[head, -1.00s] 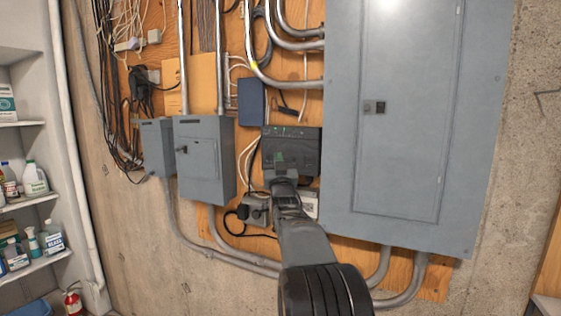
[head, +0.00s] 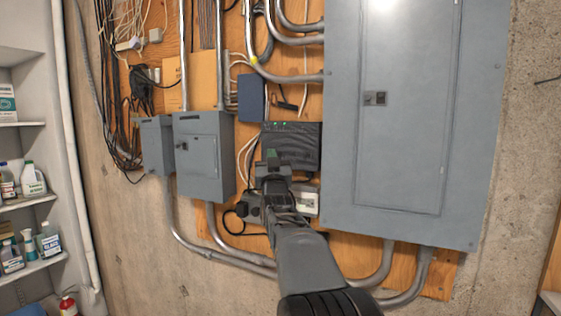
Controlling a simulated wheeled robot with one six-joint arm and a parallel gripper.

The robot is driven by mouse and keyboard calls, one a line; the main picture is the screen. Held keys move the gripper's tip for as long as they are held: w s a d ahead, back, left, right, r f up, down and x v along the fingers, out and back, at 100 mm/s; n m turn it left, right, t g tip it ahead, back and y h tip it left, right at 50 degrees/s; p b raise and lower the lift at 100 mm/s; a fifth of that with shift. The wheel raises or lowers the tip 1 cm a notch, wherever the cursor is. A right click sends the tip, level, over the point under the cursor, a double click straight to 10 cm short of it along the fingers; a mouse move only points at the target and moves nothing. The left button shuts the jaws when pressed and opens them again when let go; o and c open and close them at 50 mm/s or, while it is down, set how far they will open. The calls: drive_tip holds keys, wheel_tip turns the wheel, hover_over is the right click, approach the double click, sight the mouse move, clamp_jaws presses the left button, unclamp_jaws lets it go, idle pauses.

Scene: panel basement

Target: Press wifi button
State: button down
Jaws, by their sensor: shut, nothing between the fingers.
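A dark router-like box (head: 300,145) with small green lights along its top edge is mounted on the plywood, just left of the large grey panel. No wifi button can be made out on it at this size. My gripper (head: 272,158) is shut and empty. Its tip overlaps the lower left part of the dark box in the head view and hides that part. I cannot tell whether the tip touches the box.
The large grey electrical panel (head: 345,160) stands close on the right. A smaller grey box (head: 205,175) is on the left. Cables and conduits run around the dark box. A white box (head: 305,203) sits below it. Shelves with bottles (head: 32,180) stand far left.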

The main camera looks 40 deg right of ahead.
drive_tip(key=shift+s+a+b, duration=0.35)
drive_tip(key=shift+s+a, duration=0.05)
drive_tip(key=shift+a, duration=0.3)
idle(0.4)
